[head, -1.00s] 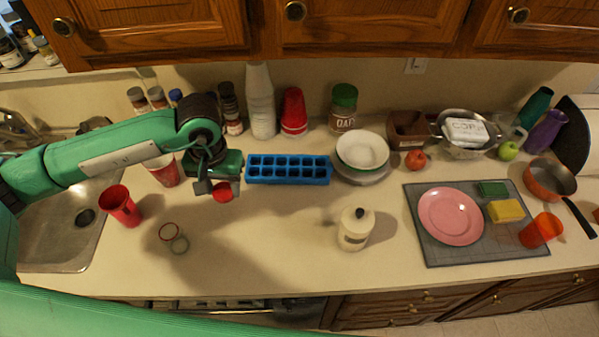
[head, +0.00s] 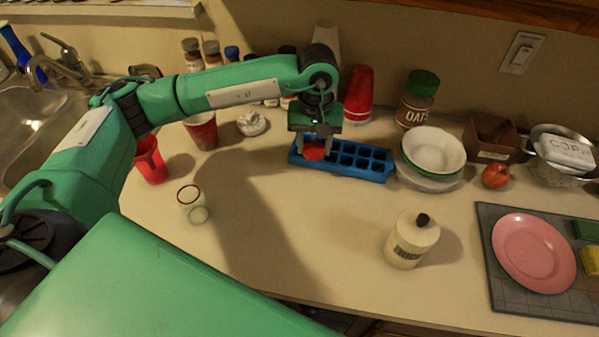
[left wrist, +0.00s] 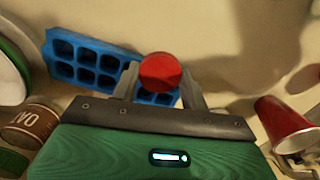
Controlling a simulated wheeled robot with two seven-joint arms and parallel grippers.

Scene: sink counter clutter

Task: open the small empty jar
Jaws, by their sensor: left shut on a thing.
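The small empty jar (head: 193,205) is clear glass with a red ring at its mouth. It stands upright on the counter at the left in the head view, and no lid is on it. My left gripper (head: 315,147) is well to the right of the jar and farther back. It is shut on a round red lid (head: 312,152), which also shows between the left gripper's fingers (left wrist: 160,88) in the left wrist view (left wrist: 161,72). The lid is in front of the left end of the blue tray. My right gripper is not in view.
The blue ice cube tray (head: 362,160) lies close by the left gripper. Red cups (head: 150,160), stacked bowls (head: 433,150) and an oats jar (head: 418,97) stand around. A white canister (head: 412,240) stands at front right. The counter's middle is clear.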

